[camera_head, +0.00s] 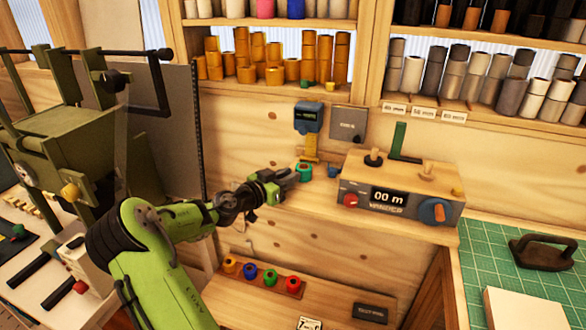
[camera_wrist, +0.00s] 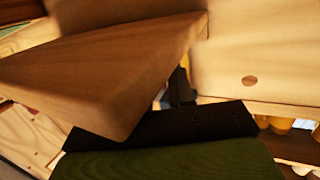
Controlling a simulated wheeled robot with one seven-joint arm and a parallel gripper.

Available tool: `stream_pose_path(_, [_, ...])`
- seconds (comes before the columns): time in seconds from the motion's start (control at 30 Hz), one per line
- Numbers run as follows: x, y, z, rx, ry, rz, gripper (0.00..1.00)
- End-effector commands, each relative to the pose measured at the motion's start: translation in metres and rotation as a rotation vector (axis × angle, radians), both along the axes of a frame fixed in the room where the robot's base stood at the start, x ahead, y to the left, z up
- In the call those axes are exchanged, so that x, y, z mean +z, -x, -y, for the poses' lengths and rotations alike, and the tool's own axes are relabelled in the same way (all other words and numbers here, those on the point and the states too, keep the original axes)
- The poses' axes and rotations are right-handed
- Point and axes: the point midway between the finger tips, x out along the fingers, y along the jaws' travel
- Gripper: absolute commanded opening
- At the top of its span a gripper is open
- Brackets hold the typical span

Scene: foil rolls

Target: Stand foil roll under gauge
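The gauge (camera_head: 308,118) is a blue-grey box with a small dark display, fixed to the wooden back wall in the head view. A yellow-orange upright piece (camera_head: 310,148) shows right below it. A small green foil roll (camera_head: 304,173) is at the ledge just below that piece, beside the tip of my gripper (camera_head: 290,178). My gripper reaches in from the left. I cannot tell whether its fingers touch or hold the green roll.
A wooden rack (camera_head: 262,278) with several coloured rolls is below. Shelves of rolls line the back. A green cutting mat (camera_head: 485,275) is at right.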

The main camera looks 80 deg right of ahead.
Motion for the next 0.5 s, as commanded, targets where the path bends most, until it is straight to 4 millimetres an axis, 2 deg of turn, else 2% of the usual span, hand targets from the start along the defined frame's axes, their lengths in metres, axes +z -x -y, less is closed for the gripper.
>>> stream_pose_path(0.5, [-0.001, 0.002, 0.023, -0.001, -0.001, 0.0, 0.23])
